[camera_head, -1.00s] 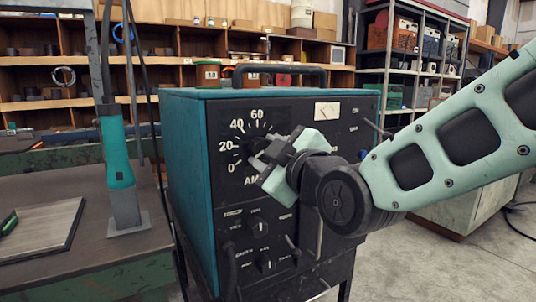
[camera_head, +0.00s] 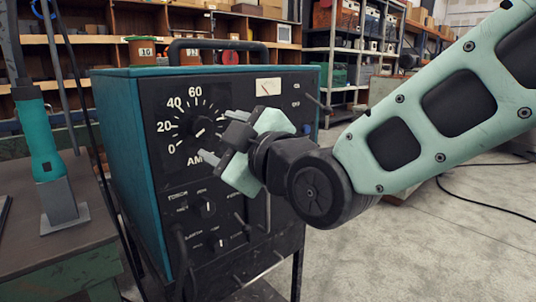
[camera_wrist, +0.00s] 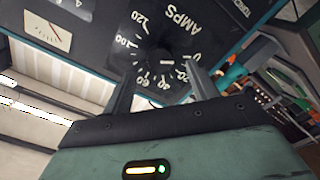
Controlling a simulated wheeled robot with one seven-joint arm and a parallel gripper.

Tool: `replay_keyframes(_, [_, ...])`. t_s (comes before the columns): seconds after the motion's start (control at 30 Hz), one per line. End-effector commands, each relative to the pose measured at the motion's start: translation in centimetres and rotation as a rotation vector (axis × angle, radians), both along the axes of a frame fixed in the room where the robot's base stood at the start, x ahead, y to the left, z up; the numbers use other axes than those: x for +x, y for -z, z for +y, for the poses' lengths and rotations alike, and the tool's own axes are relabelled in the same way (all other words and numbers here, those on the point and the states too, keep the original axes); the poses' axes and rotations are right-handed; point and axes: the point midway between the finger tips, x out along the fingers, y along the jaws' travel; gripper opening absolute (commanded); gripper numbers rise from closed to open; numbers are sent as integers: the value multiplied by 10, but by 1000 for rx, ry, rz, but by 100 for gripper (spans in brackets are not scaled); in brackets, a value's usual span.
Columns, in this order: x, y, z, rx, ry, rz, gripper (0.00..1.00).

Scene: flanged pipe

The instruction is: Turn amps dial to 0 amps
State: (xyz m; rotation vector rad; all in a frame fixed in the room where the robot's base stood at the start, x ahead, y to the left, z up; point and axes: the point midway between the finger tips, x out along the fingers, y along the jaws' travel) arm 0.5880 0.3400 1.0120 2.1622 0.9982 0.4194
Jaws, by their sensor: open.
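The amps dial (camera_head: 201,126) is a dark round knob with a white-numbered scale on the black front panel of a teal-sided machine (camera_head: 125,165). A small pale mark shows on the knob, but I cannot tell exactly which number it points at. My gripper (camera_head: 226,136) is open and empty, in front of and to the right of the dial. In the head view the knob shows clear of the fingers. In the wrist view the dial (camera_wrist: 160,56) appears turned around, beyond and between the two spread fingers (camera_wrist: 158,80), with no visible contact.
Smaller knobs (camera_head: 207,208) sit low on the panel. A meter (camera_head: 268,87) is at its upper right. A carrying handle (camera_head: 218,43) is on top. A workbench (camera_head: 75,235) with a teal tool (camera_head: 40,140) stands left. Open floor lies right.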

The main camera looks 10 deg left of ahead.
Motion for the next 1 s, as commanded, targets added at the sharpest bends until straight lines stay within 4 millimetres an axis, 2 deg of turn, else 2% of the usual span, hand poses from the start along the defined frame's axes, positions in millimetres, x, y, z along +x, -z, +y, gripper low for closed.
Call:
replay_keyframes(0.03, [-9,-1,-11,0,0,-2,59])
replay_keyframes(0.3, [-50,-1,-59,-1,1,-2,59])
replay_keyframes(0.5, [-71,-1,-84,-1,1,-2,59])
replay_keyframes(0.7, [-80,1,-94,-2,0,0,59])
replay_keyframes(1.0, [-81,1,-95,-2,0,0,59])
